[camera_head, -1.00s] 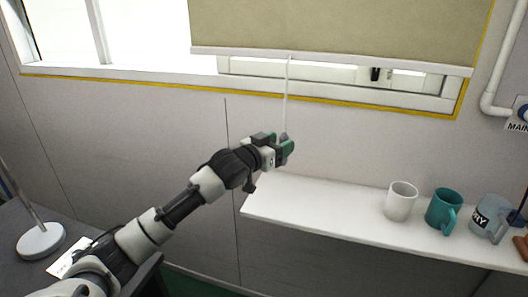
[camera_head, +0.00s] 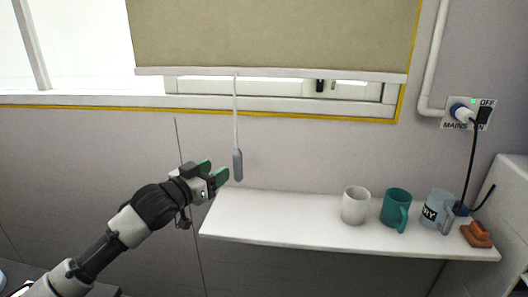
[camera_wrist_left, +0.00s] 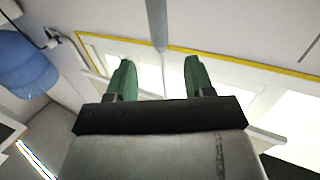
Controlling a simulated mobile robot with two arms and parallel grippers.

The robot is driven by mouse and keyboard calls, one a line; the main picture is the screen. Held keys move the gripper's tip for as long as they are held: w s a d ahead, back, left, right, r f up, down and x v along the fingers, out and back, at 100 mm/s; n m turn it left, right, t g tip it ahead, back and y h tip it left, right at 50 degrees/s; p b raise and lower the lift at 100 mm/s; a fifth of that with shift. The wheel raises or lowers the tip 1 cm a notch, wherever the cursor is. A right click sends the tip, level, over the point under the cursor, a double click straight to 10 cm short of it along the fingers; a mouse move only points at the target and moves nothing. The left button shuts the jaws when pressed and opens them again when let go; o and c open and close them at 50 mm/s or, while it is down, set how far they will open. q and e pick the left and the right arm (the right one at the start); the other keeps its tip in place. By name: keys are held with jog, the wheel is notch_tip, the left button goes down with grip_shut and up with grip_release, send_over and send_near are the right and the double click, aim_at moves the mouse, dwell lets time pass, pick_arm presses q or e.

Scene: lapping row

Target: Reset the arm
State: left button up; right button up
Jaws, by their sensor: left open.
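My left gripper (camera_head: 215,172) is open in the head view, with green fingertips pointing up and to the right. It also shows in the left wrist view (camera_wrist_left: 157,80), its two green fingers apart with nothing held between them. A blind cord with a grey pull weight (camera_head: 238,165) hangs from the olive roller blind (camera_head: 275,38), just right of the fingertips and apart from them. The cord's grey weight also shows in the left wrist view (camera_wrist_left: 157,22), beyond the fingers. My right gripper is in neither view.
A white shelf (camera_head: 270,222) runs below the window. On it stand a white mug (camera_head: 355,206), a teal mug (camera_head: 396,209), a grey lettered mug (camera_head: 437,212) and an orange-brown object (camera_head: 477,235).

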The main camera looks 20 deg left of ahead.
pick_arm(q)
jog(key=s+d+f+g+y, duration=0.1)
jog(key=s+d+f+g, duration=0.35)
jog(key=s+f, duration=0.4)
jog(key=s+d+f+g+y, duration=0.1)
jog(key=s+d+f+g, duration=0.35)
jog(key=f, duration=0.75)
jog(key=s+d+f+g+y, duration=0.1)
jog(key=s+d+f+g, duration=0.2)
jog(key=s, duration=0.7)
jog(key=s+d+f+g+y, duration=0.15)
jog(key=s+f, duration=0.25)
jog(key=s, duration=0.6)
notch_tip(320, 180, down, 21)
jog(key=g+p, duration=0.2)
jog(key=p, duration=0.3)
jog(key=s+a+f+p, duration=0.1)
jog(key=s+f, duration=0.5)
jog(key=s, duration=0.2)
jog(key=s+a+f+g+p, duration=0.1)
jog(key=s+f+p, duration=0.1)
jog(key=s+f, duration=0.4)
jog(key=s, duration=0.3)
jog(key=shift+a+f, duration=0.35)
